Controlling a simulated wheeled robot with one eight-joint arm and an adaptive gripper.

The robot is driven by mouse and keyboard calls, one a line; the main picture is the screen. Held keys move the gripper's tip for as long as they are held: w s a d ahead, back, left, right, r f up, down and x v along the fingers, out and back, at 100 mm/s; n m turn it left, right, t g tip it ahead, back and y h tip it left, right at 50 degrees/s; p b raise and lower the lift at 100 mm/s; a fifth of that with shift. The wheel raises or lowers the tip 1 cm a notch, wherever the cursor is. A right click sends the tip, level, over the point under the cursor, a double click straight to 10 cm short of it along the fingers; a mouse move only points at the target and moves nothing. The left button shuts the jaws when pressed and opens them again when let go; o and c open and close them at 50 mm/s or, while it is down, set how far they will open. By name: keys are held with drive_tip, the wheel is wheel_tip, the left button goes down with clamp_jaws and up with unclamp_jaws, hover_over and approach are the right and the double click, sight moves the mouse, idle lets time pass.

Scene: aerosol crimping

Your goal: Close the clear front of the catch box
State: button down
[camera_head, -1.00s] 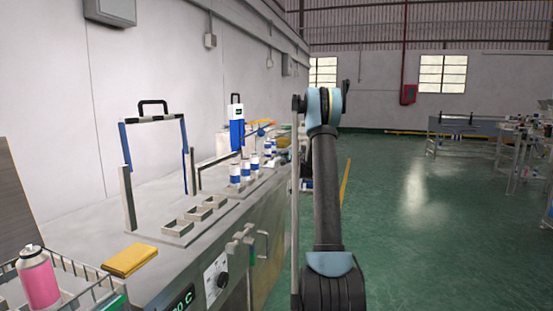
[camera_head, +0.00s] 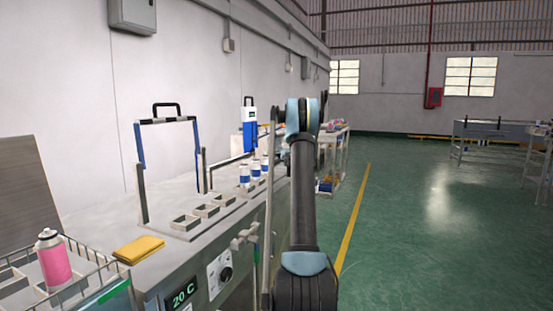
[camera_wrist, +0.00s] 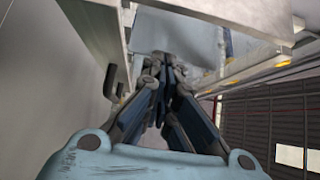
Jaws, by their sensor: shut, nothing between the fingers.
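My gripper (camera_wrist: 162,70) shows in the wrist view with its dark fingers drawn together, shut and empty. Its tips are close to a pale metal frame (camera_wrist: 98,45) and a grey-blue panel (camera_wrist: 185,40); I cannot tell whether they touch. In the head view my own arm hides the gripper. I cannot clearly pick out the catch box or its clear front. An upright frame (camera_head: 140,160) with blue sides and a black top handle stands on the bench, but I cannot tell whether it belongs to the box.
The steel bench (camera_head: 150,268) runs along the left wall. It carries a wire rack (camera_head: 98,262) with a pink can (camera_head: 53,262), a yellow cloth (camera_head: 138,249), square trays (camera_head: 186,222) and blue-white cans (camera_head: 244,174). The green floor (camera_head: 420,230) at right is clear.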

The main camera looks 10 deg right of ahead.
drive_tip(key=shift+w+a, duration=0.15)
drive_tip(key=shift+a, duration=0.2)
